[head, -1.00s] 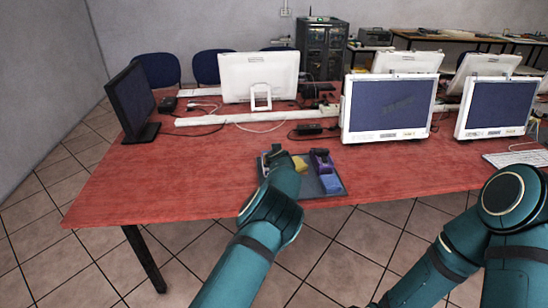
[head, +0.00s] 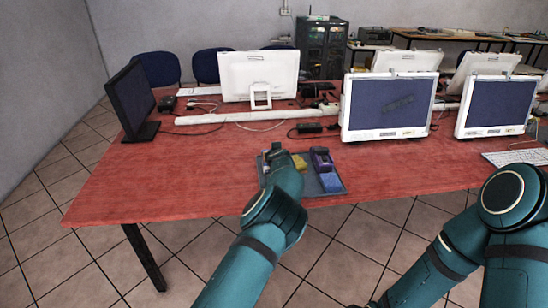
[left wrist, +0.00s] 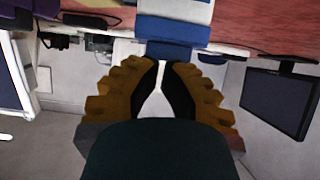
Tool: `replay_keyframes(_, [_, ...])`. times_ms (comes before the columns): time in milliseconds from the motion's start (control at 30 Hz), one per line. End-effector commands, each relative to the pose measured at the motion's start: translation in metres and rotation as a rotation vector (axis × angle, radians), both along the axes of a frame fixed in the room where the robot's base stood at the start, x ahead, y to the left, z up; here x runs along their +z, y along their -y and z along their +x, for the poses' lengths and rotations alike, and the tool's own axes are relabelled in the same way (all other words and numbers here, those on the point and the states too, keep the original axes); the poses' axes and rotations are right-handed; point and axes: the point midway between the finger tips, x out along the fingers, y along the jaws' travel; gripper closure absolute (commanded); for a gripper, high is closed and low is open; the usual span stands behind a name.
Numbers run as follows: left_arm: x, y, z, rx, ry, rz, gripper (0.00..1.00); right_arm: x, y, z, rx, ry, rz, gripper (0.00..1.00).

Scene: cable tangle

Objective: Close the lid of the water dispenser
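No water dispenser can be made out by name. A dark grey board (head: 336,192) lies near the table's front edge, carrying a yellow piece (head: 299,162), a purple piece (head: 321,159) and a blue piece (head: 329,182). My left gripper (head: 271,150) is at the board's left side, left of the yellow piece; my arm hides part of the board. In the left wrist view, its ridged yellow-brown fingers (left wrist: 161,63) converge to a narrow gap by a blue-and-white object (left wrist: 168,50). Whether they grip it is unclear. My right gripper is out of view.
The red table (head: 180,185) is clear left of the board. Behind stand a dark monitor (head: 136,100), white monitors (head: 258,77) (head: 388,107), a white cable duct (head: 215,118), loose cables and a black adapter (head: 306,129). My right arm is at the lower right.

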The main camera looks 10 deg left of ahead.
Motion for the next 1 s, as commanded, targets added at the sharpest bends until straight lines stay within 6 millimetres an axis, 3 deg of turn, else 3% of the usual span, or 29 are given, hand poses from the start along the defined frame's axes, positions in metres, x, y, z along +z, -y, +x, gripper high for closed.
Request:
replay_keyframes(367, [0.014, -0.001, 0.000, 0.000, 0.000, -0.001, 1.00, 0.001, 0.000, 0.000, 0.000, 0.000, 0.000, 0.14])
replay_keyframes(600, [0.054, -0.012, 0.001, 0.004, 0.004, -0.005, 1.00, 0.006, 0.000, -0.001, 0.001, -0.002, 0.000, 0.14])
replay_keyframes(1000, [0.008, 0.004, -0.047, 0.000, -0.005, 0.003, 1.00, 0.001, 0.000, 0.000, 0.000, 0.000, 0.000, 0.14])
